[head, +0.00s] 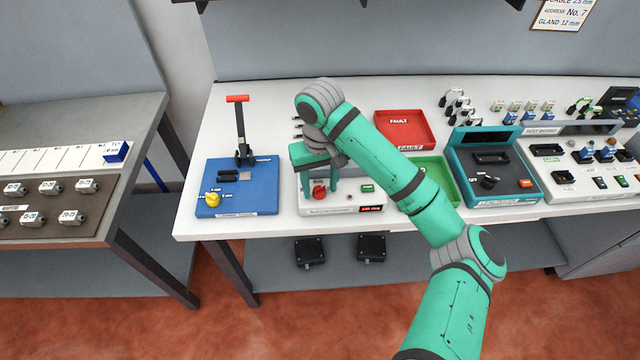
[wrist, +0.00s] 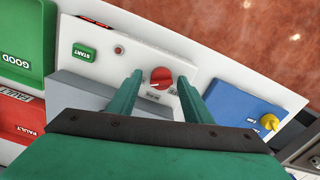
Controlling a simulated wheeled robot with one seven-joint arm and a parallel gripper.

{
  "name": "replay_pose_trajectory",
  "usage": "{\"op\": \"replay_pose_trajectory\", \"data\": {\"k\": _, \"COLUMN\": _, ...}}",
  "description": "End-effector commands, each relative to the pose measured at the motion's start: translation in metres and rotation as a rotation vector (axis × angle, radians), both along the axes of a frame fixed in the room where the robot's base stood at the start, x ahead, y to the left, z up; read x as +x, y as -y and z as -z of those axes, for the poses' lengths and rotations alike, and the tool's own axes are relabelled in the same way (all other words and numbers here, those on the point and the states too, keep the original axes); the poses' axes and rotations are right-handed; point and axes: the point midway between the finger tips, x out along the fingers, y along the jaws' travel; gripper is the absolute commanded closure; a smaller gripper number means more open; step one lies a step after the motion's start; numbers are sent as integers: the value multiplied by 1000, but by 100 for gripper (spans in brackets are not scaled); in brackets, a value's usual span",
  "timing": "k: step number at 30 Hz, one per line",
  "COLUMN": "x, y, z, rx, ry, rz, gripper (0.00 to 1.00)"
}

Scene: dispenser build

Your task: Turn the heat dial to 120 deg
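The heat dial is a red round knob (head: 319,191) on the front of a white machine (head: 342,203) on the bench. In the wrist view the red knob (wrist: 161,77) shows a pale pointer mark, with small print beside it too small to read. My gripper (head: 320,186) is over the machine, pointing down. In the wrist view my gripper (wrist: 160,78) is open, with one finger on each side of the knob and a gap to it on both sides. I cannot tell whether the fingertips are down at the knob's height. A red-lit display (head: 372,209) is unreadable.
A green START button (wrist: 84,52) and a small red lamp (wrist: 119,50) are on the same machine. A blue fixture (head: 237,190) with a yellow knob stands to the left. A red FAULT tray (head: 405,146), a green tray (head: 448,190) and a teal unit (head: 490,170) are to the right.

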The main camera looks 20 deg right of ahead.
Motion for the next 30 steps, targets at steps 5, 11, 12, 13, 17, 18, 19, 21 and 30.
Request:
{"op": "replay_pose_trajectory", "data": {"k": 5, "x": 0, "y": -1, "z": -2, "rx": 0, "ry": 0, "rz": -2, "gripper": 55}}
{"op": "replay_pose_trajectory", "data": {"k": 11, "x": 0, "y": 0, "z": -24, "rx": -2, "ry": 2, "rz": -2, "gripper": 55}}
{"op": "replay_pose_trajectory", "data": {"k": 12, "x": 0, "y": 0, "z": -31, "rx": -2, "ry": 2, "rz": -2, "gripper": 55}}
{"op": "replay_pose_trajectory", "data": {"k": 13, "x": 1, "y": 1, "z": -36, "rx": -3, "ry": 2, "rz": -2, "gripper": 55}}
{"op": "replay_pose_trajectory", "data": {"k": 17, "x": 0, "y": 1, "z": -60, "rx": -3, "ry": 2, "rz": -2, "gripper": 55}}
{"op": "replay_pose_trajectory", "data": {"k": 18, "x": 0, "y": 1, "z": -68, "rx": -4, "ry": 2, "rz": -1, "gripper": 55}}
{"op": "replay_pose_trajectory", "data": {"k": 19, "x": 0, "y": 1, "z": -72, "rx": -2, "ry": 1, "rz": -1, "gripper": 55}}
{"op": "replay_pose_trajectory", "data": {"k": 21, "x": 0, "y": -1, "z": -83, "rx": -3, "ry": 1, "rz": -2, "gripper": 55}}
{"op": "replay_pose_trajectory", "data": {"k": 30, "x": 0, "y": 1, "z": -107, "rx": 0, "ry": 0, "rz": 1, "gripper": 55}}
